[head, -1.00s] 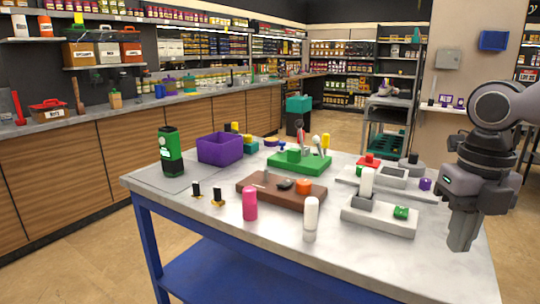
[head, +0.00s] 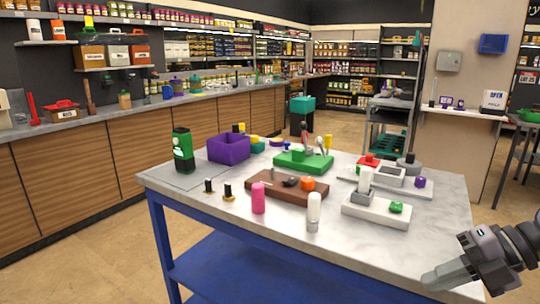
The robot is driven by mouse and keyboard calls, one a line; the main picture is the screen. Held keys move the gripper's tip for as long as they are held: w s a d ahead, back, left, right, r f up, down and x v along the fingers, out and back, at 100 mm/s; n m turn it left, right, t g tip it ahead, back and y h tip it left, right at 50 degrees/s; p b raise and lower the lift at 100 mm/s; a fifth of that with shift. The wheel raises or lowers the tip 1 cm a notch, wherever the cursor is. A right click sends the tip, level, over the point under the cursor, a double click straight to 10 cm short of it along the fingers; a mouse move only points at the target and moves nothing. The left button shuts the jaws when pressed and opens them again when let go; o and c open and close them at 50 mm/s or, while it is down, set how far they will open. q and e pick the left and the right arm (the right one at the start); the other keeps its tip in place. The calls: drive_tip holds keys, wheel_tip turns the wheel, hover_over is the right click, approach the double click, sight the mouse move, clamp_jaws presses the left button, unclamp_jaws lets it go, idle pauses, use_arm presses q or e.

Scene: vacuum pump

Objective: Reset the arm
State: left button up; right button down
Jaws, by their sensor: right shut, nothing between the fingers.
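Part of my right arm shows at the right edge. My left gripper is not in view.
The table holds a green and black device (head: 183,152), a purple bin (head: 229,149), a green base (head: 303,161), a brown base (head: 272,186), a white base (head: 375,211), a pink cylinder (head: 258,198) and a white cylinder (head: 314,209). The table's front right surface is clear.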

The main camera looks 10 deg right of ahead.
drive_tip(key=s+f+m+t+h+p, duration=0.35)
drive_tip(key=f+m+t, duration=0.65)
drive_tip(key=f+m, duration=0.6)
drive_tip(key=s+a+f+m+g+h+p, duration=0.1)
drive_tip(key=s+a+f+m+g+h, duration=0.1)
drive_tip(key=s+a+f+m, duration=0.2)
drive_tip(key=s+a+f+m+g+h, duration=0.1)
drive_tip(key=s+a+f+m, duration=0.3)
drive_tip(key=a+m, duration=0.3)
drive_tip(key=a+f, duration=0.1)
drive_tip(key=a, duration=0.1)
drive_tip(key=shift+s+a+g+h+p, duration=0.2)
drive_tip(key=shift+a+g+h+p, duration=0.1)
drive_tip(key=shift+g+h+p, duration=0.1)
